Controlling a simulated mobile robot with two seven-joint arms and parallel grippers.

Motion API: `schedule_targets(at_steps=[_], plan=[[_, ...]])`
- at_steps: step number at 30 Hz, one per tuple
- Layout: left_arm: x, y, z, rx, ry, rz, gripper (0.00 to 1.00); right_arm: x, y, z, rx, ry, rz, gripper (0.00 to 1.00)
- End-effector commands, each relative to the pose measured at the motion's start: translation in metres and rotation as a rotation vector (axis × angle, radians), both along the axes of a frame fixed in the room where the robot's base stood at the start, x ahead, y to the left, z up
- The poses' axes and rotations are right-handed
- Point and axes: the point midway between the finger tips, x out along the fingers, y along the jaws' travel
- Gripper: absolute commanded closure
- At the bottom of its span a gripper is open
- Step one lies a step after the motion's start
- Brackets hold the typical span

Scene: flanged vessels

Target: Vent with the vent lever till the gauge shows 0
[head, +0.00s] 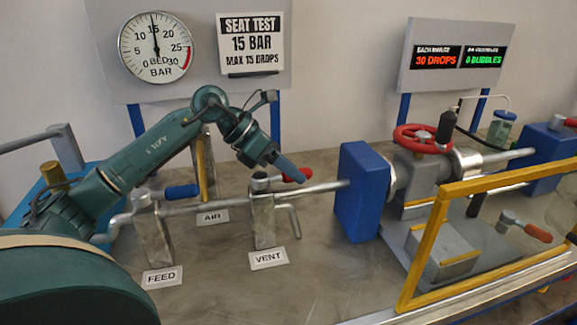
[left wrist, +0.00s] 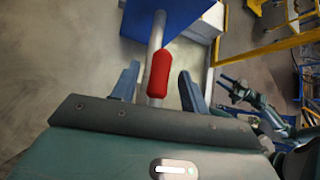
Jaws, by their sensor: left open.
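The vent lever (head: 301,175) has a red handle on the valve post (head: 264,215) behind the VENT label (head: 269,259). My left gripper (head: 290,172) is at this handle. In the left wrist view the red handle (left wrist: 159,76) lies between the two spread fingers of the left gripper (left wrist: 158,82), with a gap on each side. The pressure gauge (head: 156,47) has its needle pointing nearly straight up, at about 15 bar.
A blue-handled FEED lever (head: 182,191) and a yellow AIR lever (head: 201,168) stand to the left. A blue block (head: 362,190) and a red handwheel (head: 416,139) are to the right. A yellow-framed guard (head: 428,245) stands at the front right. The display (head: 437,58) reads 30 drops.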

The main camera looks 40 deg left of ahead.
Motion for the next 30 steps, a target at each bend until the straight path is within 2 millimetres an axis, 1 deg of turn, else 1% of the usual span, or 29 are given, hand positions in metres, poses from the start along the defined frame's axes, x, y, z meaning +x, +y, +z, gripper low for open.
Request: schedule_targets(at_steps=[4, 5, 21, 30], plan=[[0.0, 0.0001, -0.0002, 0.0, 0.001, 0.001, 0.55, 0.0006, 0.0004, 0.0006, 0.0, -0.002, 0.001, 0.64], [0.0, 0.0001, -0.0002, 0.0, 0.001, 0.001, 0.57, 0.0008, 0.0004, 0.0009, 0.001, -0.003, 0.001, 0.64], [-0.0002, 0.0003, 0.0002, 0.0, 0.0, 0.0, 1.0, 0.0022, 0.0009, 0.005, 0.005, -0.011, 0.001, 0.64], [0.0, 0.0005, 0.0004, -0.001, 0.0, -0.001, 1.0, 0.0025, 0.0008, 0.0053, 0.004, -0.011, 0.0, 0.64]])
